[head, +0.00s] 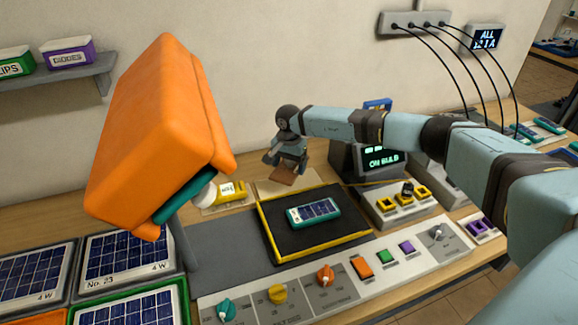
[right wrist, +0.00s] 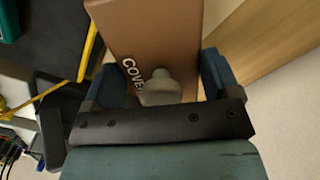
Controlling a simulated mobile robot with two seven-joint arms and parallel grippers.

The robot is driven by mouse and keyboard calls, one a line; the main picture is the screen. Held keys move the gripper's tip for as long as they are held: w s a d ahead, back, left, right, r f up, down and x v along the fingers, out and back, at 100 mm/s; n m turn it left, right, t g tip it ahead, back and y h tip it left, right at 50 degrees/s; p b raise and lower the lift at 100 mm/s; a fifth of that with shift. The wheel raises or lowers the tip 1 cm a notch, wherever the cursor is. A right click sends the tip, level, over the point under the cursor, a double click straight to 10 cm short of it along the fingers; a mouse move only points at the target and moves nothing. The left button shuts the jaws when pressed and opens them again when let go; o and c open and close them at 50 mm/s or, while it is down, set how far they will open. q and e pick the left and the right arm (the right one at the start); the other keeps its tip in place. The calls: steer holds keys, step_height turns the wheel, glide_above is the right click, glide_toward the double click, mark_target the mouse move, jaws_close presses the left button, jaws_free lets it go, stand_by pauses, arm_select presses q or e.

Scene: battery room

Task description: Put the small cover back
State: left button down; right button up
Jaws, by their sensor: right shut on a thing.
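The small cover is a flat brown plate with a grey knob and white lettering starting "COVE"; it shows in the right wrist view (right wrist: 165,35) and in the head view (head: 283,180). My right gripper (head: 289,161) is shut on the cover's knob, with its blue fingers on both sides in the right wrist view (right wrist: 163,85). In the head view the cover hangs below the gripper, over or near a tan board (head: 262,188) behind the yellow-rimmed tray. I cannot tell whether the cover touches it. My left gripper is out of view.
A large orange housing (head: 150,130) on a grey post (head: 181,247) blocks the left foreground. The black tray with yellow rim (head: 278,258) holds a teal-framed solar panel (head: 314,213). A yellow labelled item (head: 229,191) lies left of the cover. A control panel (head: 340,283) runs along the front.

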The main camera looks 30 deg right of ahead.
steer(key=shift+f, duration=0.6)
steer(key=shift+f+b, duration=0.6)
steer(key=shift+b, duration=0.05)
steer(key=o, duration=0.8)
steer(key=shift+r, duration=0.1)
